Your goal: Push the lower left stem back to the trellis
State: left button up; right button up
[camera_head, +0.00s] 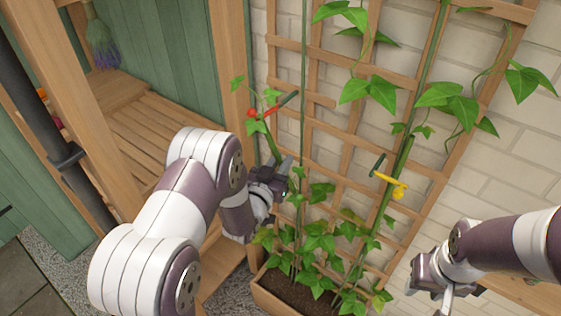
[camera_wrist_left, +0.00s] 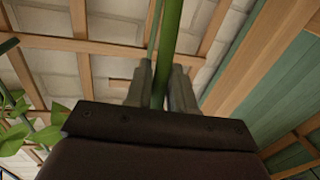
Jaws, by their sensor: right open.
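The lower left stem (camera_head: 271,144) is green and rises left of the wooden trellis (camera_head: 322,102), with leaves at its top. A red clip (camera_head: 254,113) with a dark green handle sits near its upper part. My left gripper (camera_head: 277,172) is at the stem below the clip. In the left wrist view the stem (camera_wrist_left: 168,40) runs between the two grey fingers (camera_wrist_left: 162,88), which are close on either side of it. The stem's lower part is partly hidden by my gripper. My right gripper (camera_head: 428,290) is open and empty at the lower right.
A planter box (camera_head: 268,303) with soil and leafy plants stands at the trellis foot. A yellow clip (camera_head: 393,187) is on the right stem. A wooden shelf frame (camera_head: 140,125) stands left, with a brick wall (camera_head: 495,165) behind the trellis.

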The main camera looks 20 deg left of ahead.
pick_arm(q)
grip_shut()
jog(key=shift+w+r, duration=0.1)
jog(key=shift+w+d+r+g+p, duration=0.25)
jog(key=shift+w+r+p, duration=0.2)
jog(key=shift+w, duration=0.15)
jog(key=shift+w+d+r+g+p, duration=0.25)
jog(key=shift+w+r+p, duration=0.15)
jog(key=shift+w, duration=0.2)
jog(key=w+g, duration=0.1)
jog(key=w, duration=0.1)
jog(key=w+d+g, duration=0.1)
jog(key=w, duration=0.1)
jog(key=w+d+g, duration=0.1)
jog(key=w, duration=0.2)
jog(key=shift+d+m+y+p, duration=0.25)
jog(key=shift+m+y+p, duration=0.05)
jog(key=shift+y+p, duration=0.1)
jog(key=shift+w+r, duration=0.1)
jog(key=shift+w, duration=0.15)
jog(key=shift+r, duration=0.1)
jog(key=shift+o, duration=1.3)
grip_release()
jog(key=shift+o, duration=1.2)
jog(key=shift+d, duration=0.1)
jog(key=shift+w+f, duration=0.15)
jog(key=shift+f, duration=0.05)
